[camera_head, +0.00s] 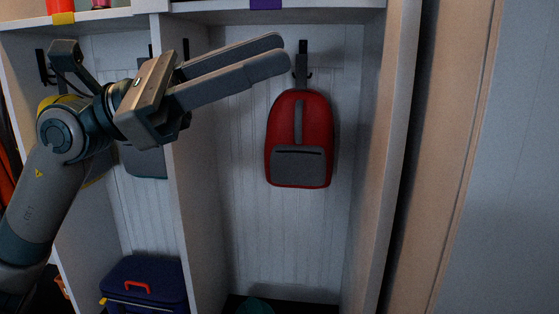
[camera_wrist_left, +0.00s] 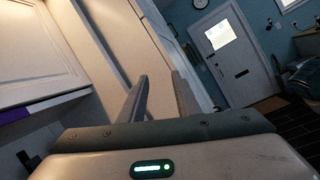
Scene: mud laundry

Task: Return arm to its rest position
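My left arm (camera_head: 45,195) comes in from the left in the head view, raised, with its forearm bent to the right. My left gripper (camera_head: 281,51) points right and slightly up in front of the cubby. Its two fingers are apart and nothing is between them. The fingers also show in the left wrist view (camera_wrist_left: 160,78), with an empty gap. A red backpack (camera_head: 315,115) with a grey pocket hangs from a hook in the right cubby, just right of and below the fingertips, apart from them in the picture. My right gripper is not in view.
A white divider (camera_head: 200,220) stands behind my left gripper. A dark blue bag (camera_head: 147,280) sits low in the left cubby. A shelf (camera_head: 340,5) runs above. The left wrist view shows a door (camera_wrist_left: 225,60) and cabinet (camera_wrist_left: 40,50). A plain wall is at right.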

